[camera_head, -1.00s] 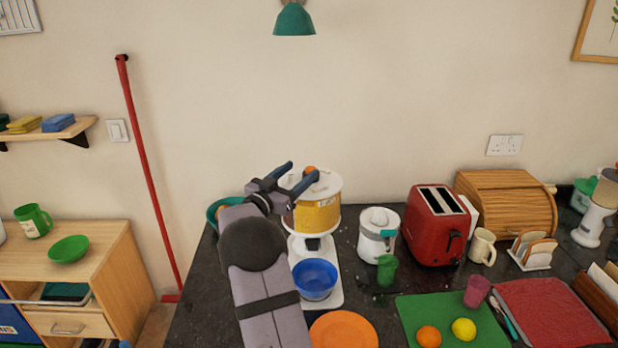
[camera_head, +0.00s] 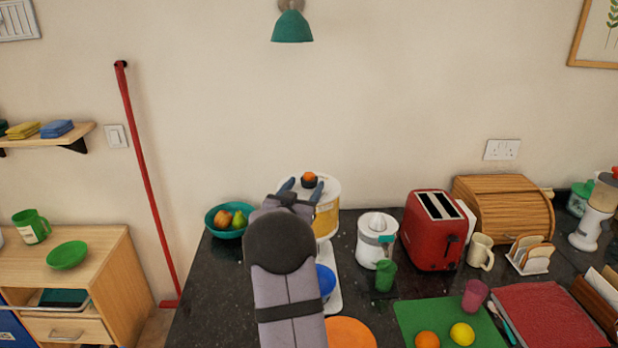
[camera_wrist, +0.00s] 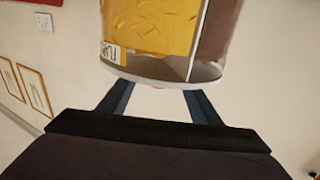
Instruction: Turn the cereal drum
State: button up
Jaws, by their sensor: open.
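The cereal drum (camera_head: 326,220) is a clear drum of yellow cereal with a white lid, on a white stand at the back of the counter. A dark knob (camera_head: 309,181) with an orange top sits on the lid. My gripper (camera_head: 303,187) is open at lid height, its blue fingers appearing on either side of the knob. The wrist view looks upside down; the drum (camera_wrist: 155,25) fills its upper middle, and a sliver of orange shows at its edge between the spread fingers (camera_wrist: 157,100). The fingertips are partly hidden there. I cannot tell whether they touch anything.
A blue bowl (camera_head: 326,281) stands under the drum, partly behind my arm. A teal fruit bowl (camera_head: 226,233) is left of it, a white juicer (camera_head: 376,247) and green cup (camera_head: 385,276) right. An orange plate (camera_head: 350,333) lies in front.

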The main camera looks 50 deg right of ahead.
jog(key=shift+p+x, duration=0.8)
jog(key=shift+x, duration=1.35)
grip_shut()
